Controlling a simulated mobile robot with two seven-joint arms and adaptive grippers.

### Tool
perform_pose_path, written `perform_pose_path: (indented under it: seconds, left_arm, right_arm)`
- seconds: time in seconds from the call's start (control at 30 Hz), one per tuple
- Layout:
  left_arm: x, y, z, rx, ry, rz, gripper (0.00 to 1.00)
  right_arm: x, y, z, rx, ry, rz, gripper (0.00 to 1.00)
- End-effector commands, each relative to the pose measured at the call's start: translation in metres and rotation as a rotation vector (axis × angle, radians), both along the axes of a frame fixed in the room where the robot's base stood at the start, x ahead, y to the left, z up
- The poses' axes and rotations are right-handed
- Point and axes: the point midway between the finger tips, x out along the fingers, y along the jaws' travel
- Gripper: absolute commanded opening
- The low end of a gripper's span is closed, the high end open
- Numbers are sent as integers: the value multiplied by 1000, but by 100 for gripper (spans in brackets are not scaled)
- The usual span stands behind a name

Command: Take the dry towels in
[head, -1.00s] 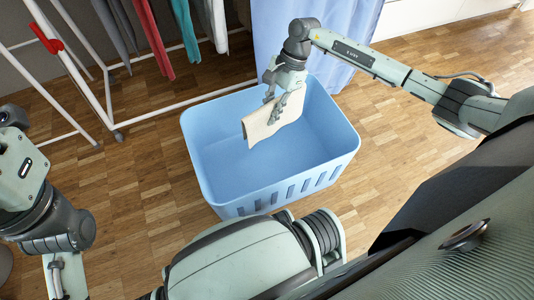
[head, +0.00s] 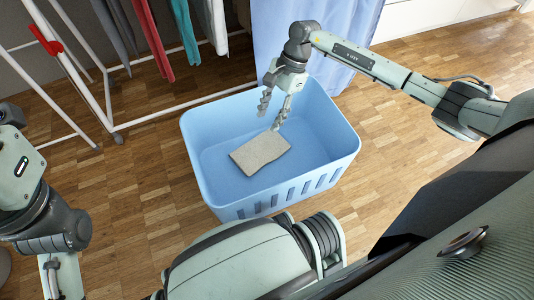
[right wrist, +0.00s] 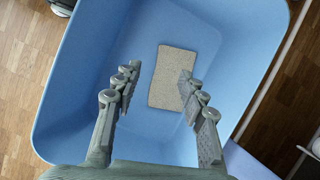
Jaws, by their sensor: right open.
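A folded beige towel (head: 260,152) lies flat on the floor of the blue laundry basket (head: 215,208). My right gripper (head: 270,115) is open and empty above the basket, over the towel and apart from it. In the right wrist view the towel (right wrist: 173,77) shows beyond and between the open fingers (right wrist: 158,88), inside the basket (right wrist: 75,75). Grey, red, teal and white cloths (head: 155,45) hang from the white drying rack (head: 180,97) at the back. My left arm is at the left edge; its gripper is not in view.
A red clip or knob (head: 45,40) is on the rack's left frame. A light blue curtain-like cloth (head: 310,38) hangs behind the basket. Wooden floor (head: 150,180) is free left of the basket and to its right.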

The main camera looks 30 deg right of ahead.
Motion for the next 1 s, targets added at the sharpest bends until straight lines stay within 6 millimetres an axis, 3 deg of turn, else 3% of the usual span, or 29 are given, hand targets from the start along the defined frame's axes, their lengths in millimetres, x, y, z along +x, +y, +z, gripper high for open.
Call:
perform_pose_path:
  seconds: [0.53,0.7,1.0]
  left_arm:
    - [0,0,0,-1,-1,0,40]
    - [0,0,0,-1,-1,0,40]
    - [-1,0,0,-2,-2,0,40]
  right_arm:
    - [8,-39,94,-1,-4,-1,42]
    - [8,-43,106,-1,-1,1,42]
    - [8,-44,107,0,-1,0,42]
